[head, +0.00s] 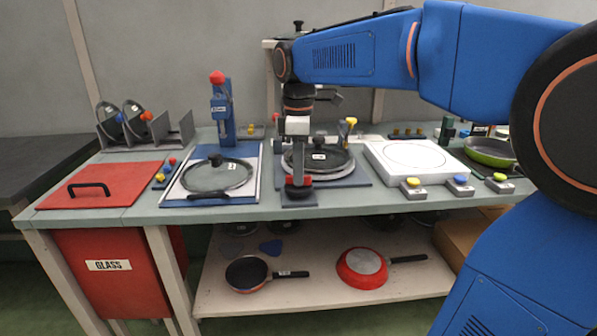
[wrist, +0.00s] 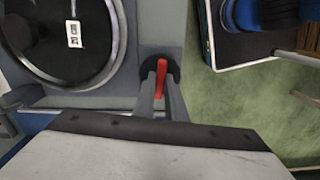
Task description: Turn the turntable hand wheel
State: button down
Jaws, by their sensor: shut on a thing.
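The turntable (head: 351,180) sits mid-bench, with a dark glass lid (head: 318,157) lying on it. The lid, with a white label, also fills the upper left of the wrist view (wrist: 62,55). The small black hand wheel (head: 299,193) is at the turntable's front edge, with a red grip (wrist: 161,77) that shows in the wrist view. My gripper (head: 298,176) points down over the wheel. In the wrist view its two grey fingers (wrist: 161,92) are closed on either side of the red grip.
Left of the turntable is a lid on a blue-edged board (head: 171,192), then a red hatch (head: 60,193). A blue post with a red knob (head: 222,110) stands behind. Right are a white plate unit (head: 430,172) and several coloured buttons (head: 459,186). Pans lie on the shelf below (head: 300,304).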

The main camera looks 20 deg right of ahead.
jog(key=shift+n, duration=1.7)
jog(key=c, duration=1.8)
grip_release()
notch_tip(320, 180, up, 17)
jog(key=shift+r, duration=0.2)
